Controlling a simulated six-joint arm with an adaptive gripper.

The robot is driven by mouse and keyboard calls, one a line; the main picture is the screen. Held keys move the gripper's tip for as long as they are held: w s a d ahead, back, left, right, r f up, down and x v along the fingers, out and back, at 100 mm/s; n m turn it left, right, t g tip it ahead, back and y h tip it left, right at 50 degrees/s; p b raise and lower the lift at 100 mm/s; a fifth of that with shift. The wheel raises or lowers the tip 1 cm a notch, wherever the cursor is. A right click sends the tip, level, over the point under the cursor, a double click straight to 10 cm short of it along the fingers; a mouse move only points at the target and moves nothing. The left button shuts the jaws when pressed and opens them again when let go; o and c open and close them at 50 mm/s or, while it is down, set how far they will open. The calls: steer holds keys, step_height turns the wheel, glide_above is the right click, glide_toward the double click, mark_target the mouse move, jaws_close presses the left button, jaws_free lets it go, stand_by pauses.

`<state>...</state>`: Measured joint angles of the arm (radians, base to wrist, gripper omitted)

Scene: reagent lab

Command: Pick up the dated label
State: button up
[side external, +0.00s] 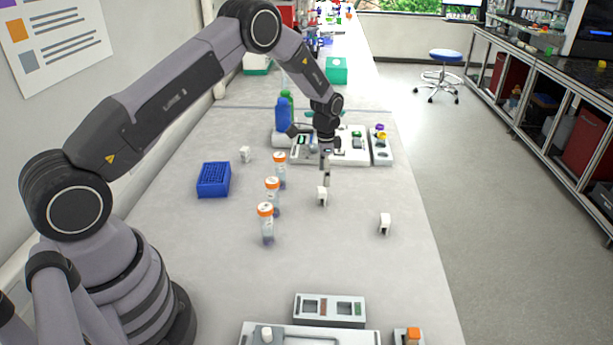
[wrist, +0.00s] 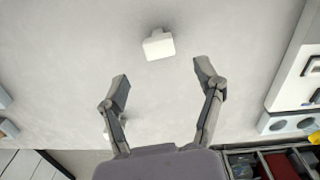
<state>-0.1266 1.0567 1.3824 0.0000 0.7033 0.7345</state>
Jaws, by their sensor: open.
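Small white label pieces stand on the grey bench. In the side view, one label (side external: 322,196) is just below my gripper (side external: 327,174). A second label (side external: 385,223) stands nearer the bench's right edge, and a third (side external: 245,154) is at the back left beside the blue rack. No date is readable on any of them. In the wrist view, my gripper (wrist: 161,76) is open and empty. A white label (wrist: 158,45) lies just beyond the fingertips, roughly centred between them. Another white piece (wrist: 93,128) is partly hidden by the left finger.
Orange-capped tubes (side external: 272,196) stand in a row left of my gripper. A blue rack (side external: 213,180) is farther left. A tray station (side external: 345,157) lies behind, and a grey holder (side external: 330,308) is in front. The bench between holder and tubes is clear.

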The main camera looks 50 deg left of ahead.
mark_target(322, 189)
step_height(322, 189, down, 7)
steer(key=shift+s+a+r, duration=0.15)
stand_by(0.4)
steer(key=c, duration=0.8)
